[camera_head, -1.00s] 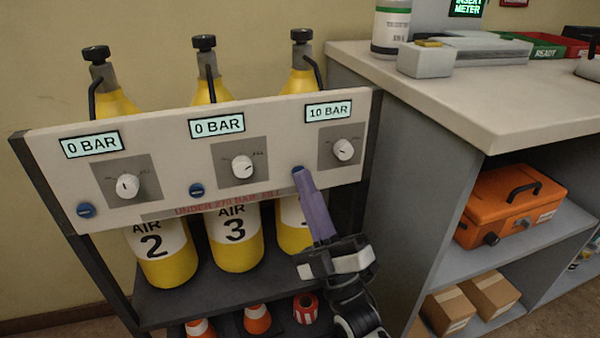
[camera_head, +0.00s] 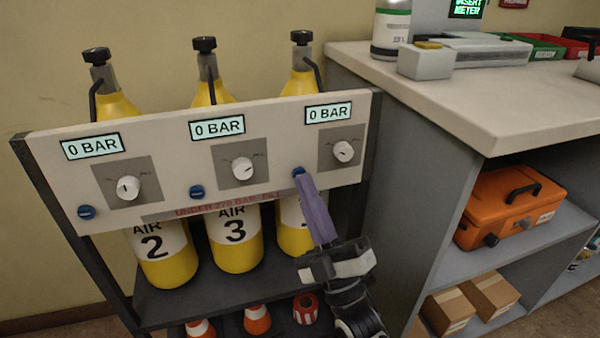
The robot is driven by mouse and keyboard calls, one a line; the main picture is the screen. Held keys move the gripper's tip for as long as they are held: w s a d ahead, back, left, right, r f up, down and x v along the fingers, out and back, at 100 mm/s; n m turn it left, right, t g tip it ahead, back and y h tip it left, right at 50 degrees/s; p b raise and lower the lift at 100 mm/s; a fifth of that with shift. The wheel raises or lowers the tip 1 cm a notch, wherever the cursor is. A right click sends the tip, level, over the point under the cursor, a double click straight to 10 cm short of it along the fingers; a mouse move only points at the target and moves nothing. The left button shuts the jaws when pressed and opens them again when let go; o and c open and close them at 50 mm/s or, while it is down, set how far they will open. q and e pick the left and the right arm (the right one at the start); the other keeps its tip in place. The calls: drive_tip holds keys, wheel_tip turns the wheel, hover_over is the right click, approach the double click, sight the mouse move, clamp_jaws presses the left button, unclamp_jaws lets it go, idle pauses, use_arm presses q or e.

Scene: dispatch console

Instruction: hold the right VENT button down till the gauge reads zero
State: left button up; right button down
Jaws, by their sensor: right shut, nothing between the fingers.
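The right blue VENT button (camera_head: 298,171) sits low on the panel's right section. The right gauge (camera_head: 328,112) above it reads 0 BAR. My right gripper (camera_head: 303,178) is shut and empty, its purple fingertips at the button's lower edge and partly covering it. They look to be touching it, but I cannot tell how far it is pressed. The middle gauge (camera_head: 217,127) and left gauge (camera_head: 92,146) also read 0 BAR. My left gripper is not in view.
The pale panel (camera_head: 270,118) stands in front of several yellow air cylinders on a dark rack. White knobs, such as the right one (camera_head: 343,152), stick out of it. A grey counter (camera_head: 440,100) with shelves stands close to the right. Cones (camera_head: 257,319) sit below.

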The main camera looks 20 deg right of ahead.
drive_tip(key=shift+s, duration=0.55)
drive_tip(key=s+p, duration=0.2)
drive_tip(key=s, duration=0.3)
drive_tip(key=shift+d+p, duration=0.1)
drive_tip(key=shift+p, duration=0.25)
